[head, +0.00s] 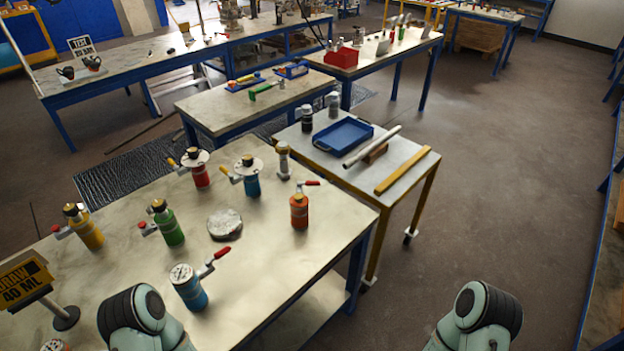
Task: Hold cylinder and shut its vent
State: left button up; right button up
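Several small cylinders with valve tops stand on the near table: yellow (90,236), green (171,230), red (201,177), blue (252,186), orange (299,213), and a nearer blue one (195,296) with a round gauge and a red lever raised to the right. Most others have side handles, red on several, yellow on the rear blue one. Which cylinder the task means, and the vent state, I cannot tell. Only rounded links of my two arms show at the bottom edge; neither gripper is in view.
A round grey disc (225,224) lies among the cylinders, and a grey fitting (284,163) stands behind. A yellow-black sign (22,283) reads "DRAW 40 ML". A cart to the right holds a blue tray (343,136), a pale rod (371,147) and a yellow bar (403,170). Floor at right is clear.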

aim_at(299, 183)
jog(key=u, duration=0.3)
jog(key=i+l+u, duration=0.15)
jog(key=l+u, duration=0.65)
jog(key=u, duration=0.2)
jog(key=i, duration=0.05)
